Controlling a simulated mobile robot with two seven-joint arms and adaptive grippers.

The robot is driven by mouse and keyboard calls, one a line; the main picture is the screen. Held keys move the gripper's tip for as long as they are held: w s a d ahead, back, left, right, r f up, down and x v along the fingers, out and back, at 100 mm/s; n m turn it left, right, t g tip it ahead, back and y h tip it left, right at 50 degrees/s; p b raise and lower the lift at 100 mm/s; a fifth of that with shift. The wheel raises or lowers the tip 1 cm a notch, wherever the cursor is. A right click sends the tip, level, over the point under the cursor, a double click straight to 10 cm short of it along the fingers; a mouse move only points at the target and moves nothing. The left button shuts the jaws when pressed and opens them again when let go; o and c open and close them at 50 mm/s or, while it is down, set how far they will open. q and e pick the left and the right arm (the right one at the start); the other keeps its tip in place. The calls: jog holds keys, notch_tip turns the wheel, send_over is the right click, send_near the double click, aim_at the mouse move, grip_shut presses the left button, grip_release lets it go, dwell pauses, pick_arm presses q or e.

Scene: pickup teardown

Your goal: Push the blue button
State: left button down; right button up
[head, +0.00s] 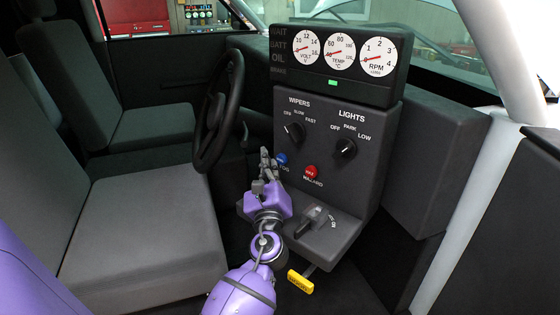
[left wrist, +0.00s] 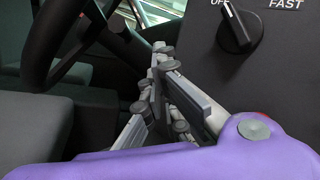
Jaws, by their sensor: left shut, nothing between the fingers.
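The blue button (head: 281,159), marked FOG, sits on the lower left of the dark dashboard panel (head: 372,178). My left gripper (head: 266,157) is purple and grey, shut and empty. Its fingertips are just left of the blue button in the head view; whether they touch it I cannot tell. In the left wrist view the shut fingers (left wrist: 162,60) point up and away beside the panel, and the blue button does not show there. My right gripper is not in view.
A red hazard button (head: 311,172) is right of the blue one. The wipers knob (head: 293,132) and lights knob (head: 344,148) are above. The steering wheel (head: 219,112) stands close left of my gripper. A lever (head: 315,214) and a yellow tag (head: 300,282) are below.

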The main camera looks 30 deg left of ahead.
pick_arm(q)
jog(key=shift+s+a+p, duration=0.2)
jog(key=shift+s+a, duration=0.05)
jog(key=shift+s, duration=1.05)
jog(key=shift+s+a+p, duration=0.15)
jog(key=shift+s+a, duration=0.05)
jog(key=shift+s, duration=1.05)
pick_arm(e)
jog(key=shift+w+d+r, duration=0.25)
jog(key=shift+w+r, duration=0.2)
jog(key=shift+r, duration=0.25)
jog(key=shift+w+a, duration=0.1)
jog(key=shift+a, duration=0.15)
pick_arm(q)
jog(key=c, duration=2.5)
grip_release()
jog(key=shift+c, duration=0.2)
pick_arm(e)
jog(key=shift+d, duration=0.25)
